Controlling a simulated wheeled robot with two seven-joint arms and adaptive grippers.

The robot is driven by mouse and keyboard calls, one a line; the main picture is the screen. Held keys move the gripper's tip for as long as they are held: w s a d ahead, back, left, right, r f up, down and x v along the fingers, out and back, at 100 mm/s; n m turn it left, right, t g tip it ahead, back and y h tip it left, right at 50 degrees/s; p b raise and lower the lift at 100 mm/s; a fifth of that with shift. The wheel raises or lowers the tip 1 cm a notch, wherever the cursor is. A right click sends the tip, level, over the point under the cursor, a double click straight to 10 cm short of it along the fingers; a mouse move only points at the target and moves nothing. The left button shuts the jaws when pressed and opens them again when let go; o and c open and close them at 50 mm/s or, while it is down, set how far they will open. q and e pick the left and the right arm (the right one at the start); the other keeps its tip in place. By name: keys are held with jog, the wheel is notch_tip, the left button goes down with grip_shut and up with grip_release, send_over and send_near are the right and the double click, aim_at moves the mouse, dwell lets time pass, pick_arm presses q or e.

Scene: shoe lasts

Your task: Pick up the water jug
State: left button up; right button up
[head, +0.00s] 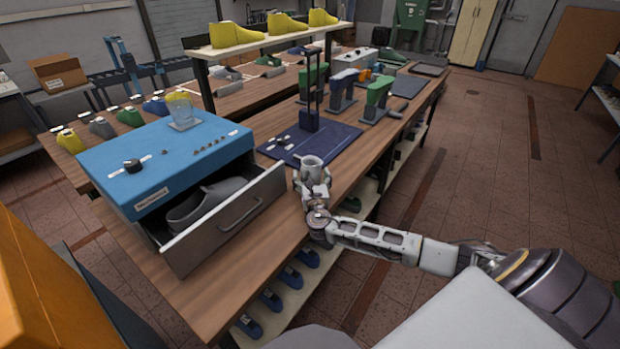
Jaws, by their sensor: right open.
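A clear vessel (180,107) stands on a small pad on top of the blue drawer box; I cannot be sure which of the two vessels is the water jug. My left gripper is not in view.
The blue box (150,160) has its grey drawer (225,220) pulled out, with a dark shoe last inside, left of my right gripper. Green-topped stands (376,98) are farther back.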

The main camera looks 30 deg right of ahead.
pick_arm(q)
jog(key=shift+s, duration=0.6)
pick_arm(e)
jog(key=shift+c, duration=0.4)
jog(key=shift+c, duration=1.1)
jog(key=c, duration=0.7)
jog(key=shift+c, duration=1.2)
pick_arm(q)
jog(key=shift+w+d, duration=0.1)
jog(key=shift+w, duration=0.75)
